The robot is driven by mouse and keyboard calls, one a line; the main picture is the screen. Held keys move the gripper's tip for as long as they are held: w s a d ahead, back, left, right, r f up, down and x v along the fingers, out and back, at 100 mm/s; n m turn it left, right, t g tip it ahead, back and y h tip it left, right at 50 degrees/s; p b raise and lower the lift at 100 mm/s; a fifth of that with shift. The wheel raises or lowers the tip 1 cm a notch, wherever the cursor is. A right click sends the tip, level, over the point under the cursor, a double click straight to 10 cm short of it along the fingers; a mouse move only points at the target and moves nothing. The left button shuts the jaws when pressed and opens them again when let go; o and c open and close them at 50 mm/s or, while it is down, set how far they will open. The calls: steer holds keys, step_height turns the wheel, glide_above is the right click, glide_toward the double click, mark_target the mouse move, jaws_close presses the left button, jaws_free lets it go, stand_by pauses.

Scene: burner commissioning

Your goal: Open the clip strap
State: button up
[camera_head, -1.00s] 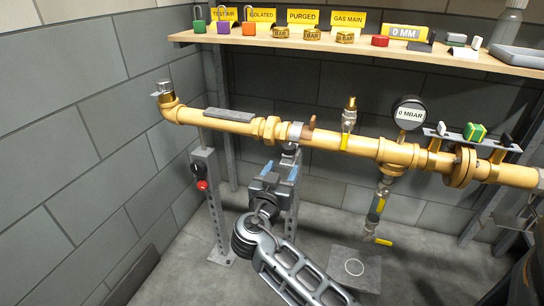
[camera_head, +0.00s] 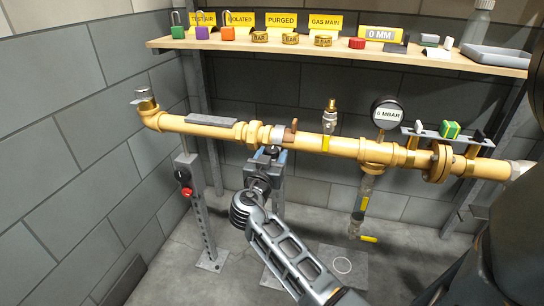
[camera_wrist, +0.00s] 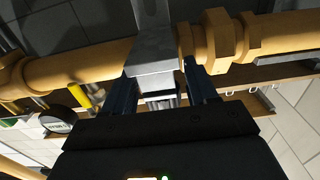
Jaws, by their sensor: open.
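The clip strap (camera_head: 278,133) is a grey metal band around the yellow pipe (camera_head: 225,127), with a brown lever (camera_head: 292,130) on top. It looks closed around the pipe. My gripper (camera_head: 268,158) is just below it, by the top of a grey support post. In the wrist view my gripper (camera_wrist: 162,92) is open, with one dark finger on each side of a grey metal block (camera_wrist: 155,72) at the pipe. I cannot tell whether the fingers touch the block. The lever is not clearly visible in the wrist view.
A brass valve (camera_head: 330,120) and a pressure gauge (camera_head: 387,112) stand on the pipe to the right. A post with a red button (camera_head: 187,192) is at left. A wooden shelf (camera_head: 350,50) with padlocks, signs and caps runs above.

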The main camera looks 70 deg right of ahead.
steer(key=shift+c, duration=0.4)
jaws_close()
steer(key=shift+r, duration=0.15)
